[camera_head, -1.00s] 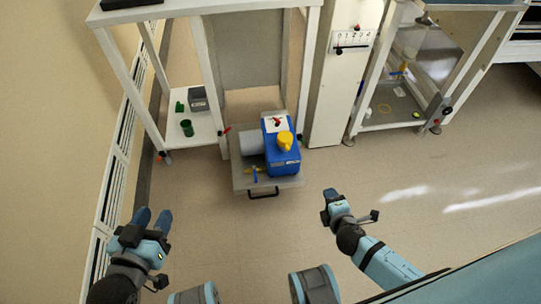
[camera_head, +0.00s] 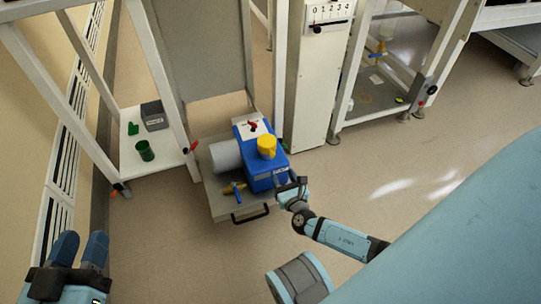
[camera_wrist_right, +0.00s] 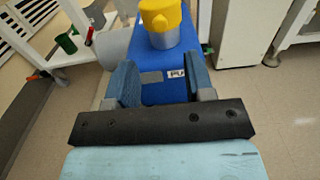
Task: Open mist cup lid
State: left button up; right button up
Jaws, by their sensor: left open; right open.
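A blue pump (camera_head: 268,178) sits on a grey pull-out tray (camera_head: 222,207). A yellow cap (camera_head: 267,146), likely the mist cup lid, is on top of it and looks closed. In the right wrist view the yellow cap (camera_wrist_right: 160,14) sits on a grey metal neck (camera_wrist_right: 164,40) at the top centre. My right gripper (camera_head: 291,187) is open beside the pump's front right side. In its wrist view the right gripper's fingers (camera_wrist_right: 160,72) are apart, with the blue pump body beyond and between them. My left gripper (camera_head: 82,246) is open and empty at the lower left, far from the pump.
A grey motor cylinder (camera_head: 225,155), a red knob (camera_head: 252,126) and a yellow-and-blue valve (camera_head: 235,188) are around the pump. The tray has a black handle (camera_head: 250,215). A green cup (camera_head: 145,151) stands on the left shelf. A white cabinet (camera_head: 314,85) rises behind right.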

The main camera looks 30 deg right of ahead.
aim_at(273, 156)
jog(key=b+x, duration=0.2)
jog(key=x, duration=0.7)
jog(key=shift+w+d+f+b, duration=0.1)
jog(key=shift+w+d+b, duration=0.1)
jog(key=shift+b, duration=0.15)
pick_arm(q)
jog(key=shift+w+a+r+m+t+h, duration=0.1)
jog(key=shift+w+a+m+t+h, duration=0.2)
jog(key=shift+m, duration=0.25)
jog(key=shift+w+a+r+m+t+h, duration=0.15)
jog(key=shift+w+m+t, duration=0.2)
jog(key=shift+m, duration=0.2)
pick_arm(e)
jog(key=shift+w, duration=0.4)
grip_shut()
